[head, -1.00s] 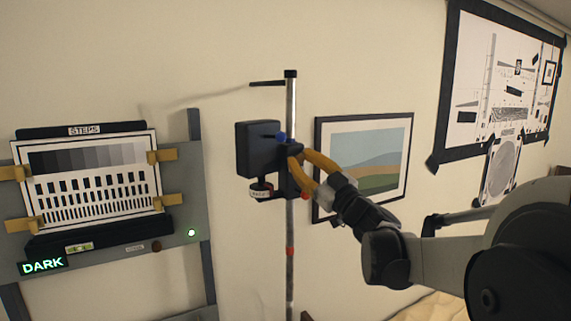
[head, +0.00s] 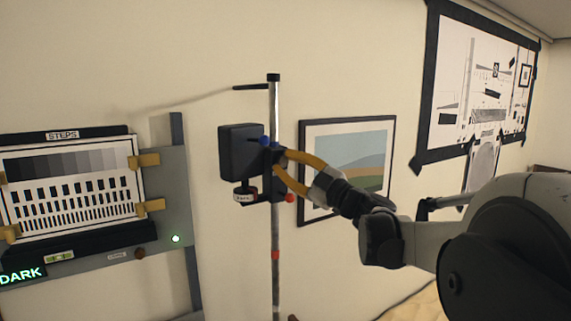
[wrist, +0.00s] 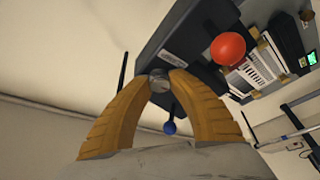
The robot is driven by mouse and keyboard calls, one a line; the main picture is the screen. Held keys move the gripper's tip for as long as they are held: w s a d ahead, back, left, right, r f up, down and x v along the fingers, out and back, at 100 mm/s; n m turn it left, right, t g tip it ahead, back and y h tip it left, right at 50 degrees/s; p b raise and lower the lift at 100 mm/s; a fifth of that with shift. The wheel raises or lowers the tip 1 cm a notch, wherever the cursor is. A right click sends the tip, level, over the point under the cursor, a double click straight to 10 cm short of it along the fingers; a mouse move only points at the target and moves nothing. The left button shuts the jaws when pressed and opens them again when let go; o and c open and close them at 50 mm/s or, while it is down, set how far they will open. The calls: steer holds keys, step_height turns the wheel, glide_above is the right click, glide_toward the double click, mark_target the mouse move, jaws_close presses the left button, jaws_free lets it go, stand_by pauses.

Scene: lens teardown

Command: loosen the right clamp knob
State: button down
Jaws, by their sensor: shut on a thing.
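The clamp (head: 273,170) sits on an upright metal pole (head: 275,225) and carries a black box (head: 239,152) on its left. My gripper (head: 279,172), with orange fingers, reaches in from the right to the clamp's right side. In the wrist view its fingertips (wrist: 160,80) are closed around a grey round piece, which looks like the right clamp knob (wrist: 158,84); the fingers hide most of it. A blue knob (wrist: 170,128) and a red ball knob (wrist: 228,48) stand clear of the fingers. The red knob is also below the fingers in the head view (head: 290,198).
A short black rod (head: 250,87) sticks out left near the pole's top. A framed picture (head: 308,205) hangs on the wall behind my gripper. The STEPS chart board (head: 180,200) stands to the left, with open space between it and the box.

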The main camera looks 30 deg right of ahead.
steer(key=shift+y, duration=0.3)
steer(key=c, duration=1.2)
jaws_free()
steer(key=shift+w+a, duration=0.1)
steer(key=shift+o, duration=0.2)
steer(key=v, duration=1.2)
